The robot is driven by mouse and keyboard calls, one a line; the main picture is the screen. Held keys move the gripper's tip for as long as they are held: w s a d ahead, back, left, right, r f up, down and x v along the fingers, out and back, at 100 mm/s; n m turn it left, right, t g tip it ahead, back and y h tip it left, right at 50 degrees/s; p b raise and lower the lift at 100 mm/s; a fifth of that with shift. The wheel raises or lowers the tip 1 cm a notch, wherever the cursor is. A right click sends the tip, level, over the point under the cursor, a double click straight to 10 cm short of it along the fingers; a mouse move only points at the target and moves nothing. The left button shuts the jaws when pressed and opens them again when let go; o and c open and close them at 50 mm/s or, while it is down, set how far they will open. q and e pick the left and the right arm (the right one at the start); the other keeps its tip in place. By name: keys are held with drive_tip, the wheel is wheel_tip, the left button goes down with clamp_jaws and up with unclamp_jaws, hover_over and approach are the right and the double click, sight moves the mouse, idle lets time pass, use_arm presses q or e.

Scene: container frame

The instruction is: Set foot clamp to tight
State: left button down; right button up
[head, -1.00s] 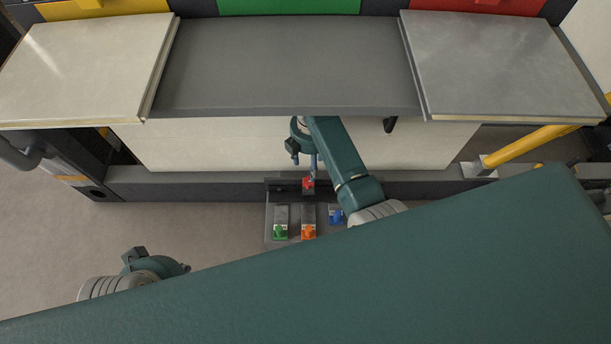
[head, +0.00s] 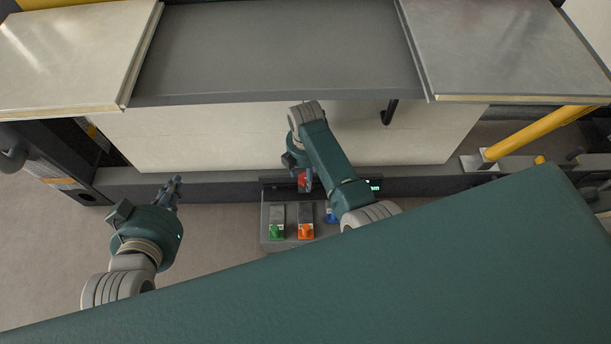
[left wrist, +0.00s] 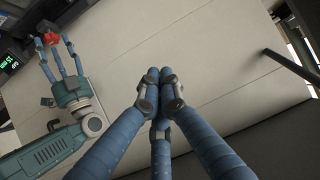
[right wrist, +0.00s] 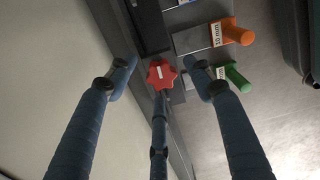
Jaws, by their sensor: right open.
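A red star-shaped knob (right wrist: 160,73) with a white mark, seemingly the foot clamp, sits on the dark low rail in the right wrist view. It also shows in the head view (head: 303,183), partly hidden by my right gripper. My right gripper (right wrist: 160,64) is open, its fingers spread on either side of the knob and a third below it; I cannot tell whether they touch it. The left wrist view shows the knob (left wrist: 51,38) beyond those fingertips. My left gripper (left wrist: 161,82) has its fingers together and empty, left of the knob in the head view (head: 175,182).
A grey block with a green handle (head: 276,232), an orange handle (head: 306,231) labelled 10 mm and a blue handle (head: 331,217) lies in front of the rail. A small display (left wrist: 9,62) is beside the knob. A pale panel (head: 220,140) stands behind.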

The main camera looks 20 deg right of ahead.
use_arm(q)
drive_tip(key=shift+w+d+r+t+h, duration=0.2)
drive_tip(key=shift+w+r+t, duration=0.15)
drive_tip(key=shift+r, duration=0.25)
drive_tip(key=shift+w+d+r+t+h, duration=0.15)
drive_tip(key=shift+w+r+t, duration=0.1)
drive_tip(key=shift+w+r, duration=0.25)
use_arm(e)
drive_tip(key=shift+f, duration=0.45)
use_arm(q)
drive_tip(key=shift+s, duration=0.1)
use_arm(e)
drive_tip(key=c, duration=1.2)
drive_tip(key=shift+o, duration=0.2)
